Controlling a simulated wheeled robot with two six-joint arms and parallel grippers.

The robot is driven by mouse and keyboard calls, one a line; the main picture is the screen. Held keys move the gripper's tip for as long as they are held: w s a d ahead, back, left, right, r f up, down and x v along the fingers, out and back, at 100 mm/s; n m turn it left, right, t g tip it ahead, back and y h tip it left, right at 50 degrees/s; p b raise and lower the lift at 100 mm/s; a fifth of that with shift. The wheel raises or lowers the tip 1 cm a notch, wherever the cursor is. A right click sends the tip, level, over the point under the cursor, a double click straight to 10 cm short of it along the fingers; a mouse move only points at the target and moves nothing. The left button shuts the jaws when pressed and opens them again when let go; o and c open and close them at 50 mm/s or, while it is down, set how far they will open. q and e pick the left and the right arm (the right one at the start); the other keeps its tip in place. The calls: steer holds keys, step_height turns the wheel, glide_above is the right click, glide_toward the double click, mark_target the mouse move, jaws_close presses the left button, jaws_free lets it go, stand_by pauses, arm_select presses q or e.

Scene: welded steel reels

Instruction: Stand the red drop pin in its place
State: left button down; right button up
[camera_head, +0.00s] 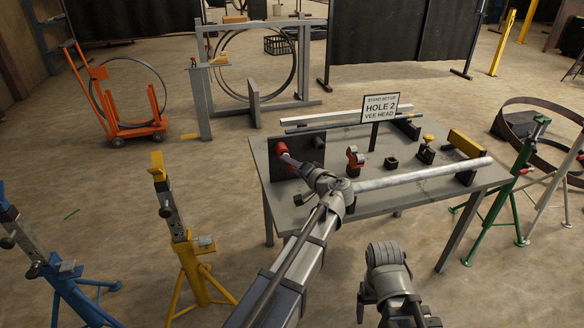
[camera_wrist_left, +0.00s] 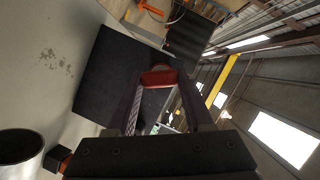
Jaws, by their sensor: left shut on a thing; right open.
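The red drop pin (camera_head: 281,147) is between the fingers of my left gripper (camera_head: 287,157), in front of the left part of an upright black plate (camera_head: 311,144) on the grey table. In the left wrist view its red end (camera_wrist_left: 158,78) shows between the two fingertips, with the dark plate (camera_wrist_left: 108,82) behind and to the left. I cannot tell whether the pin touches the plate. The rest of the pin is hidden by the fingers. My right arm shows at the bottom of the head view, but I make out no fingers of the right gripper.
The grey table (camera_head: 285,206) carries a sign (camera_head: 380,107) reading "HOLE 2 VEE HEAD", an orange head (camera_head: 355,160), a black block (camera_head: 392,163), a yellow-topped piece (camera_head: 427,148) and a long pipe (camera_head: 425,174). Yellow (camera_head: 190,262), blue (camera_head: 62,282) and green (camera_head: 503,192) stands surround it.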

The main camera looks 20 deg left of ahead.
arm_select(q)
steer(key=shift+w+a, duration=0.35)
steer(key=shift+w, duration=0.15)
steer(key=shift+c, duration=1)
jaws_free()
steer(key=shift+s, duration=0.1)
steer(key=p+v, duration=0.1)
steer(key=v, duration=0.6)
steer(key=shift+s+d, duration=0.2)
steer(key=shift+d, duration=0.1)
